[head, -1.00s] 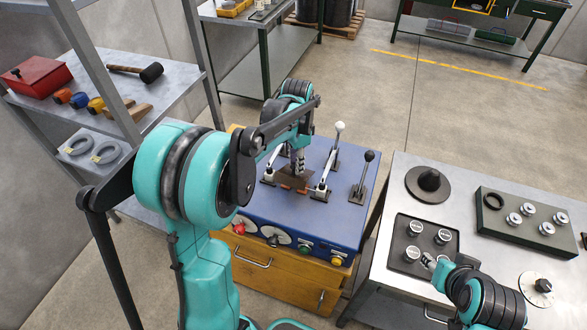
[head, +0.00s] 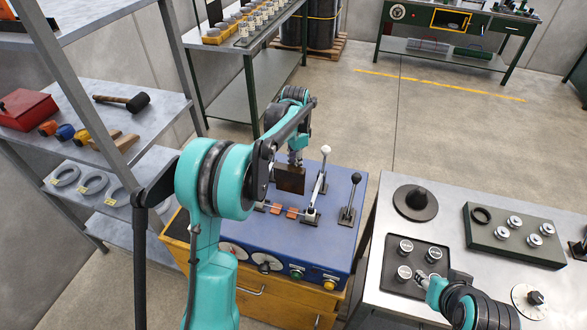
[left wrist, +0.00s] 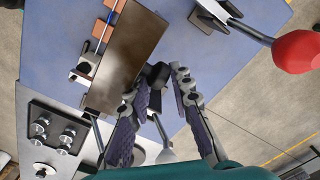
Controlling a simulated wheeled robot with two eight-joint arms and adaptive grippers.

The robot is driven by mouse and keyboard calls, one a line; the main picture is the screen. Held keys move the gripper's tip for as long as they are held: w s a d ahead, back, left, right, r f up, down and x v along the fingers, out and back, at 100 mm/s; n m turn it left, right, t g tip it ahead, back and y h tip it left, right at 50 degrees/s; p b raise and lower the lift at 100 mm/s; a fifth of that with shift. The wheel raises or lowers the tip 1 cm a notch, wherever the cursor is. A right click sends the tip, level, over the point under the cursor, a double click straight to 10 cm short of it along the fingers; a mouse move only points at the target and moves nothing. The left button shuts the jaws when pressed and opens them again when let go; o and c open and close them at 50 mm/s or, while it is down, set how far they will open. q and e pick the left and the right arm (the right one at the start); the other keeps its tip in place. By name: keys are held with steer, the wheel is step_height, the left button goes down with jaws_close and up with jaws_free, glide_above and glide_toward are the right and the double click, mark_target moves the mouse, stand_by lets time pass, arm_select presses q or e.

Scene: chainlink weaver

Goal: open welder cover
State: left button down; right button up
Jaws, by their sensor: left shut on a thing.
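The blue welder (head: 330,240) stands on a wooden cabinet in the middle of the head view. Its cover, a brown plate (head: 289,180), stands raised above the top, with copper blocks (head: 291,212) exposed in front of it. My left gripper (head: 295,160) is at the cover's upper edge. In the left wrist view, the left fingers (left wrist: 155,98) close around a dark knob (left wrist: 156,75) at the edge of the brown cover (left wrist: 128,55). My right gripper (head: 424,279) is beside the metal cylinders (head: 404,273) on the dark tray; its finger opening is unclear.
A white-knobbed lever (head: 320,180) and a black-knobbed lever (head: 349,200) stand right of the cover. A red knob (left wrist: 298,52) shows in the left wrist view. The metal table (head: 385,205) is on the right; shelves (head: 150,165) stand left.

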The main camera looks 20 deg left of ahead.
arm_select(q)
steer(key=shift+w+a+f, duration=0.3)
steer(key=shift+w+a, duration=0.05)
steer(key=shift+w, duration=0.3)
arm_select(e)
steer(key=shift+s, duration=0.35)
steer(key=shift+s+d, duration=0.1)
arm_select(q)
steer(key=c, duration=1.6)
jaws_free()
steer(key=shift+c, duration=0.2)
steer(key=o, duration=0.4)
steer(key=shift+w+a+f, duration=0.1)
steer(key=shift+w+f, duration=0.05)
steer(key=shift+f, duration=0.1)
arm_select(e)
steer(key=shift+w+a, duration=0.2)
steer(key=shift+a, duration=0.05)
